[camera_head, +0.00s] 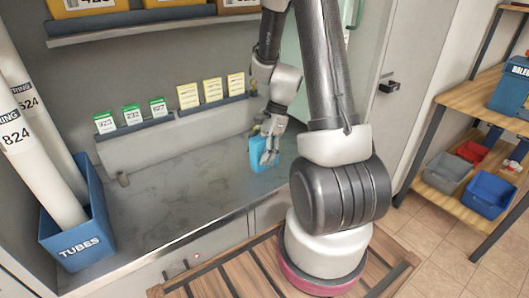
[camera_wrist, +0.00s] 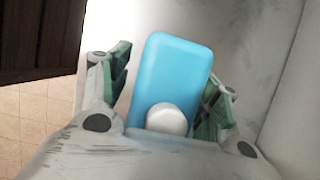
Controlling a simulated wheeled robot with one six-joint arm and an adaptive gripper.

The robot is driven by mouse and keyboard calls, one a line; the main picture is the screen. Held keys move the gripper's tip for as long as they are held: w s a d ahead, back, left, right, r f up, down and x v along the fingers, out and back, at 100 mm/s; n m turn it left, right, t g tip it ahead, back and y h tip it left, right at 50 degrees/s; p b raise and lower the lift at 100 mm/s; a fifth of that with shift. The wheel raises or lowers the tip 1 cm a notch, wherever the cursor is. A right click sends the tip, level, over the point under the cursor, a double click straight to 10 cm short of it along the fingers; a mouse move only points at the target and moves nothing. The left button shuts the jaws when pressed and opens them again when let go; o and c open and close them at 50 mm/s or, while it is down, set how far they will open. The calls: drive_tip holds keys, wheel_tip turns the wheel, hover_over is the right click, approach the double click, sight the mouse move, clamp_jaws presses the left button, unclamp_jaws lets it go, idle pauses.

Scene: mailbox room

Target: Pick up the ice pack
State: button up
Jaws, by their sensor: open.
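The ice pack (camera_head: 258,158) is a light blue block with rounded corners and a white round cap. It stands on the grey counter near its right end in the head view. My gripper (camera_head: 269,155) is at the ice pack, partly covering it. In the wrist view the ice pack (camera_wrist: 170,80) lies between the two green-padded fingers of my gripper (camera_wrist: 166,100), with its white cap toward the palm. The fingers are open, one on each side. The right finger is very close to the pack's edge; I cannot tell whether it touches.
A blue bin marked TUBES (camera_head: 80,222) holds white tubes at the left. Several green and yellow cards (camera_head: 212,91) stand on a ledge along the back wall. A wooden shelf (camera_head: 462,183) with bins is at the right. The counter's middle (camera_head: 170,190) is clear.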

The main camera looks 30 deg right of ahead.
drive_tip(key=shift+f, duration=0.1)
drive_tip(key=shift+c, duration=0.5)
drive_tip(key=c, duration=1.3)
